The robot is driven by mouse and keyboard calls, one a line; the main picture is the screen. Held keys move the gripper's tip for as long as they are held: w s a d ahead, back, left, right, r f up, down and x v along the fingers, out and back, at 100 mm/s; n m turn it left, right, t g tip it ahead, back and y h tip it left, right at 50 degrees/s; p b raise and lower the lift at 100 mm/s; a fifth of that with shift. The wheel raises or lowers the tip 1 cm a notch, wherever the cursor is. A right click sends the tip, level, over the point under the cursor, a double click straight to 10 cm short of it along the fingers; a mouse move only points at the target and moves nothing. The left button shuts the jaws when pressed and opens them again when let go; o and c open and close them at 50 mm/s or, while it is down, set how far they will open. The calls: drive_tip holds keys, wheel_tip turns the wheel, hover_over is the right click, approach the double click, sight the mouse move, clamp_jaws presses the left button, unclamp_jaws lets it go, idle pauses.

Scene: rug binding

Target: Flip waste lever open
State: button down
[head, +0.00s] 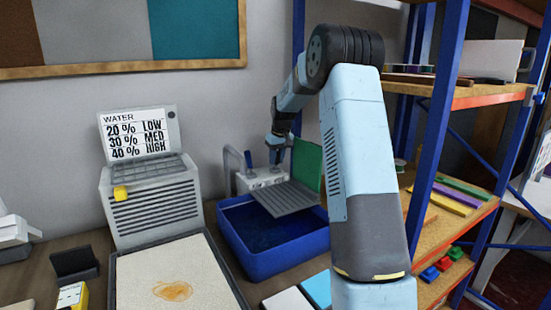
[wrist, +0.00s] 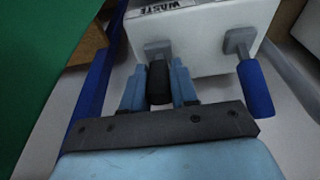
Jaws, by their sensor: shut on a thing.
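The white valve box (head: 258,180) stands at the back of the blue basin, and it also shows in the wrist view (wrist: 215,40). In the wrist view its WASTE label (wrist: 165,8) is partly cut off by the top edge. Below the label, a black-handled waste lever (wrist: 159,84) sticks out toward me. My gripper (wrist: 159,92) is shut on this black handle, one blue finger on each side. A blue-handled lever (wrist: 255,90) is to the right, apart from the fingers. In the head view my gripper (head: 277,152) is small above the box, and the black handle is hard to make out.
The blue basin (head: 280,262) holds dark liquid, with a grey grooved rack (head: 285,200) and a green panel (head: 308,160) above it. A shelf unit with blue posts (head: 440,110) stands close on the right. A stained rug piece (head: 175,275) lies at front left.

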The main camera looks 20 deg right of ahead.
drive_tip(key=shift+s, duration=0.15)
drive_tip(key=c, duration=1)
unclamp_jaws()
drive_tip(key=shift+o, duration=0.2)
drive_tip(key=v, duration=1.3)
drive_tip(key=shift+s+r, duration=0.25)
drive_tip(key=shift+d, duration=0.1)
drive_tip(key=shift+c, duration=0.4)
